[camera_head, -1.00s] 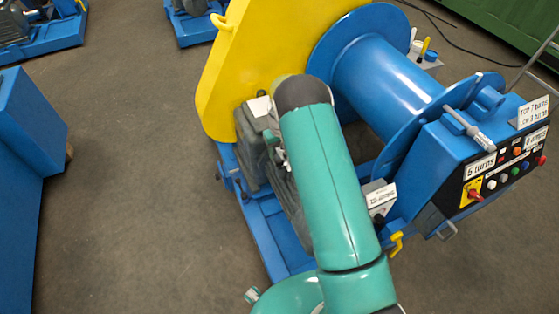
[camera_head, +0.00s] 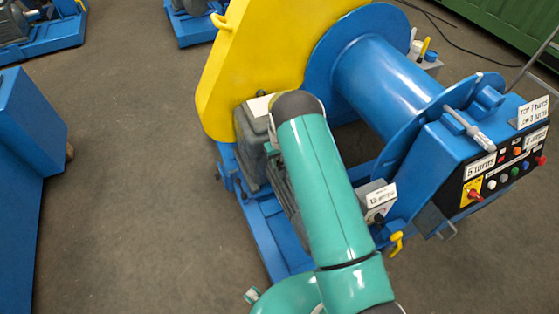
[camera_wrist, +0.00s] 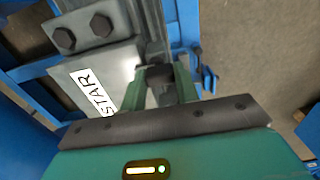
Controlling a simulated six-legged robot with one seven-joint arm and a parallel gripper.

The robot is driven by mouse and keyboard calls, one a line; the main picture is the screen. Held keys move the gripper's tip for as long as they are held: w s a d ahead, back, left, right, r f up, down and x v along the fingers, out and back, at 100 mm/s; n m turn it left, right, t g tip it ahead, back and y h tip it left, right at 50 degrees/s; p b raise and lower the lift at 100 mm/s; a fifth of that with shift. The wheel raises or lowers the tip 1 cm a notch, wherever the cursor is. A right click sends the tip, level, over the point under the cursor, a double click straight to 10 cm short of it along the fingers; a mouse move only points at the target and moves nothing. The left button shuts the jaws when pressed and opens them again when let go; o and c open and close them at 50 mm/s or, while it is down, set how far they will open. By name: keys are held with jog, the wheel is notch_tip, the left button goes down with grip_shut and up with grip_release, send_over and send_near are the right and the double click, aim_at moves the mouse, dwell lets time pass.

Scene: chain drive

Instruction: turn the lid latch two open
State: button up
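The yellow guard (camera_head: 240,70) stands upright beside the blue drum (camera_head: 390,80) in the head view. I cannot make out lid latch two for certain. My gripper is hidden behind my green arm in the head view. In the wrist view my gripper (camera_wrist: 160,88) has its two green fingers apart, with a dark blocky part (camera_wrist: 160,74) showing between them. I cannot tell whether the fingers touch that part or what it is. A grey box with a "STAR" label (camera_wrist: 93,90) lies close to the left of the fingers.
A grey motor (camera_head: 255,135) sits on the blue frame (camera_head: 262,225) behind my arm. A control panel (camera_head: 495,175) with a red switch and several buttons is at the right. A blue cabinet (camera_head: 30,150) stands at the left. The floor (camera_head: 130,180) between is clear.

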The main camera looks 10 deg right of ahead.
jog(key=shift+m, duration=0.4)
jog(key=m, duration=0.3)
jog(key=shift+w+m, duration=0.15)
jog(key=shift+m, duration=0.25)
jog(key=m, duration=0.4)
jog(key=shift+m, duration=0.3)
jog(key=m, duration=0.4)
jog(key=shift+w+d, duration=0.1)
jog(key=m, duration=0.4)
jog(key=shift+d+m, duration=0.1)
jog(key=shift+m, duration=0.2)
jog(key=o, duration=1)
jog(key=shift+r, duration=0.1)
